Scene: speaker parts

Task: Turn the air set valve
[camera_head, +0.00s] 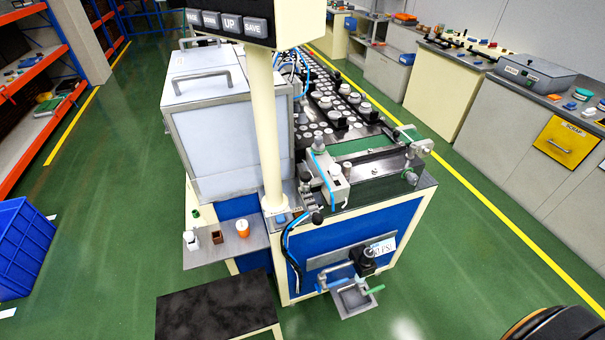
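A black valve body (362,260), which looks like the air set valve, is mounted low on the blue front panel of the machine. A white label (382,249) sits beside it, its print only partly legible. A light blue pipe (334,283) runs to its left, and a green-tipped lever or pipe (374,289) sticks out below right. A small grey tray (352,299) is underneath. The valve's setting is too small to tell. Neither of my grippers shows in the head view.
The machine (370,180) carries a conveyor with round parts. A dark low platform (218,308) stands at its front left, below a side shelf (225,245) with small containers. A blue crate (22,245) is far left. Green floor is free in front and right of the machine.

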